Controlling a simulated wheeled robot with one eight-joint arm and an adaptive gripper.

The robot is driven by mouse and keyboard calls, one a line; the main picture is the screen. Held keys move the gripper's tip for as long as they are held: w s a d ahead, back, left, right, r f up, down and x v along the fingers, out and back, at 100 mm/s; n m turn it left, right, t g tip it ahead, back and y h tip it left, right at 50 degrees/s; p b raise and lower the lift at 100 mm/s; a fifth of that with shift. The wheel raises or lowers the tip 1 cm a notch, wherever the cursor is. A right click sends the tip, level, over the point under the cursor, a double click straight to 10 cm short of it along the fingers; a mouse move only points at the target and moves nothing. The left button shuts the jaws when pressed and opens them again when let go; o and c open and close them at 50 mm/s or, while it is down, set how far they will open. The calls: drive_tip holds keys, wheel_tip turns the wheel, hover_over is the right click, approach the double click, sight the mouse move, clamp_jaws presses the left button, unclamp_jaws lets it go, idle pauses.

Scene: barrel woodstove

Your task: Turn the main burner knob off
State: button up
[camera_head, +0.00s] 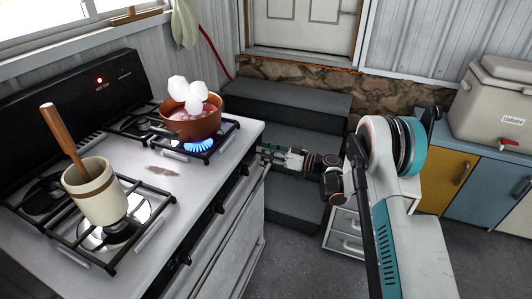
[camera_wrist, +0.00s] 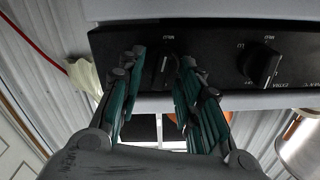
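The stove's white top (camera_head: 180,170) carries a lit front burner with a blue flame (camera_head: 199,146) beneath a reddish-brown pot (camera_head: 190,120). In the wrist view, a black knob (camera_wrist: 164,66) on the black control panel (camera_wrist: 215,45) sits between the two fingertips of my gripper (camera_wrist: 162,65). The fingers are apart, one on each side of the knob; I cannot tell whether they touch it. A second black knob (camera_wrist: 262,66) lies to the right, clear of the fingers. In the head view my gripper (camera_head: 272,153) is at the right end of the stove's front, where the knob is hidden.
A beige crock (camera_head: 95,195) with a wooden handle stands on the nearer burner. White lumps (camera_head: 188,92) show above the pot. Dark steps (camera_head: 290,105) lie behind my gripper. Coloured cabinets (camera_head: 485,190) with a cooler (camera_head: 495,105) stand at the right.

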clamp_jaws()
